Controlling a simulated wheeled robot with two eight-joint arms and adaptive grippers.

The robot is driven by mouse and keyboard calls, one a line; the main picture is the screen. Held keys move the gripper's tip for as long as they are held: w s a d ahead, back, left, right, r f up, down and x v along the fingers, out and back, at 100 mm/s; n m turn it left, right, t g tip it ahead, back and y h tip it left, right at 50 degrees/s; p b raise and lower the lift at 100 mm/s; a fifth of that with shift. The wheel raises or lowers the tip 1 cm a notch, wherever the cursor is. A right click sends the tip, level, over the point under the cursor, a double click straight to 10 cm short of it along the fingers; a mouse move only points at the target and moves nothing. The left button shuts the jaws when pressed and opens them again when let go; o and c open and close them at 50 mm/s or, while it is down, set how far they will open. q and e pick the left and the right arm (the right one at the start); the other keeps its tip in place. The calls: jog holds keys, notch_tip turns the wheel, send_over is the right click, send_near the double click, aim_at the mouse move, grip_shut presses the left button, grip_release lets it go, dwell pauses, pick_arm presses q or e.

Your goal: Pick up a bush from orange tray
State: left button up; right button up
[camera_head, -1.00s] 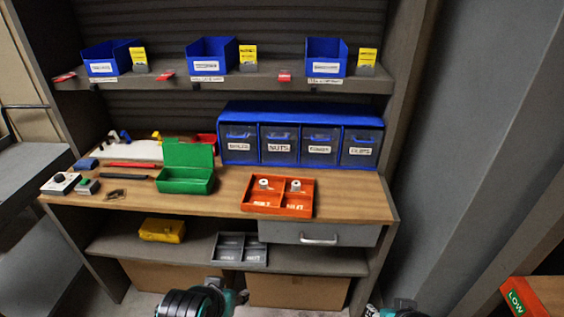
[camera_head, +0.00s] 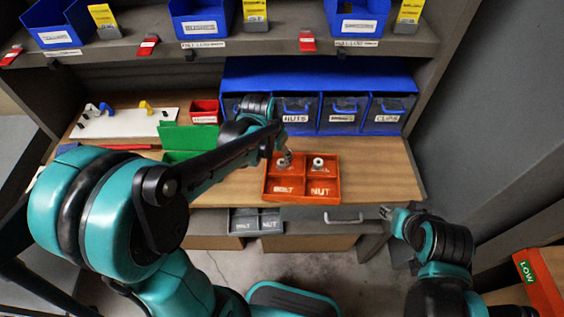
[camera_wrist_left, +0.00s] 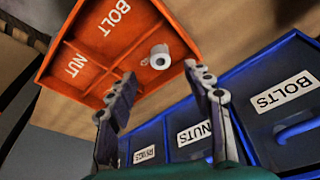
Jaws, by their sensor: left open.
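The orange tray (camera_head: 301,201) lies on the workbench, with BOLT and NUT labels on its front compartments. A pale ringed bush (camera_head: 318,163) stands in the back right compartment. My left gripper (camera_head: 285,158) is over the back left compartment and partly covers the other bush there. In the left wrist view, a white bush (camera_wrist_left: 160,57) shows just beyond and between the spread fingertips of my left gripper (camera_wrist_left: 160,72), on the BOLT side of the orange tray (camera_wrist_left: 104,47). The left gripper is open and empty. My right gripper (camera_head: 385,212) is low, in front of the grey drawer; its jaws are unclear.
The blue drawer cabinet (camera_head: 300,72) stands close behind the tray. A green box (camera_head: 190,138) lies left, partly behind my arm. A grey tray (camera_head: 243,222) sits on the lower shelf. Bench right of the orange tray is clear.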

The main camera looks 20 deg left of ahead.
aim_at(282, 162)
pick_arm(q)
jog(key=b+x, duration=0.1)
jog(key=x, duration=0.2)
jog(key=b+x, duration=0.1)
jog(key=x, duration=0.2)
jog(key=shift+w+f+b, duration=0.2)
jog(key=shift+w+b, duration=0.1)
jog(key=shift+r, duration=0.1)
jog(key=c, duration=0.9)
